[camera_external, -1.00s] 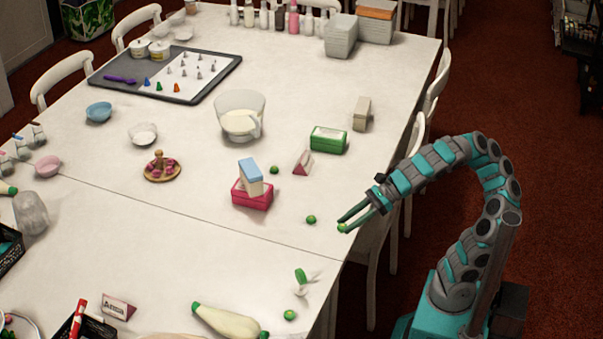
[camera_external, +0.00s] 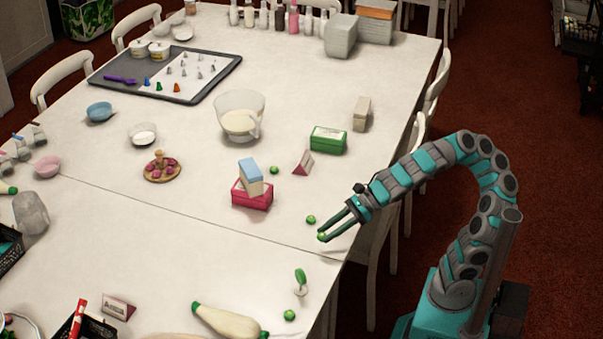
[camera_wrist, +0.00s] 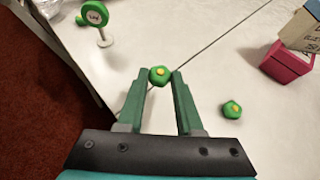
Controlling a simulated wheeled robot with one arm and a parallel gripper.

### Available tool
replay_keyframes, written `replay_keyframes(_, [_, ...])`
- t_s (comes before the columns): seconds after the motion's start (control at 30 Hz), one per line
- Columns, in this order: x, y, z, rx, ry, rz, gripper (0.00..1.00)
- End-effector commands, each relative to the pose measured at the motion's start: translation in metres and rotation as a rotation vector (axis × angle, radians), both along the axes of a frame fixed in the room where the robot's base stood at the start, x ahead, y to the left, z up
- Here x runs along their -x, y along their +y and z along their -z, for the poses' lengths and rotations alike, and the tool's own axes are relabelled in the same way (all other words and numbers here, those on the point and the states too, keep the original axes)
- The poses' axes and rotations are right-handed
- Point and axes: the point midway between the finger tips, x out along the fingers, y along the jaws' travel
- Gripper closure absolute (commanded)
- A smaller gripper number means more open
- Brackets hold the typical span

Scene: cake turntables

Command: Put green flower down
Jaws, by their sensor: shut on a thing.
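My gripper (camera_external: 340,229) reaches over the right edge of the white table (camera_external: 270,290). Its green fingers are shut on a small green flower (camera_external: 322,237). In the wrist view the held flower (camera_wrist: 159,76) has a yellow centre and sits between the fingertips (camera_wrist: 160,84). I cannot tell whether it touches the tabletop. A second green flower (camera_external: 311,219) lies on the table close by, to the right of the fingers in the wrist view (camera_wrist: 232,109). Other green flowers lie farther back (camera_external: 274,170) and nearer the front (camera_external: 290,315).
A pink box (camera_external: 252,197) with a blue-topped box on it stands left of my gripper. A green round sign on a stand (camera_external: 300,280) stands near the table edge. A green box (camera_external: 328,139) is farther back. The tabletop between the gripper and the sign is bare.

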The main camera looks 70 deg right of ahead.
Motion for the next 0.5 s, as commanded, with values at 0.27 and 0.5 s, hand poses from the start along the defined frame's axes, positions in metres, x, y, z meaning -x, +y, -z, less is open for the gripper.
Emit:
replay_keyframes(0.27, [-0.049, 0.026, 0.006, 0.003, 0.002, -0.003, 1.00])
replay_keyframes(0.5, [-0.084, 0.045, 0.008, -0.001, 0.000, -0.004, 1.00])
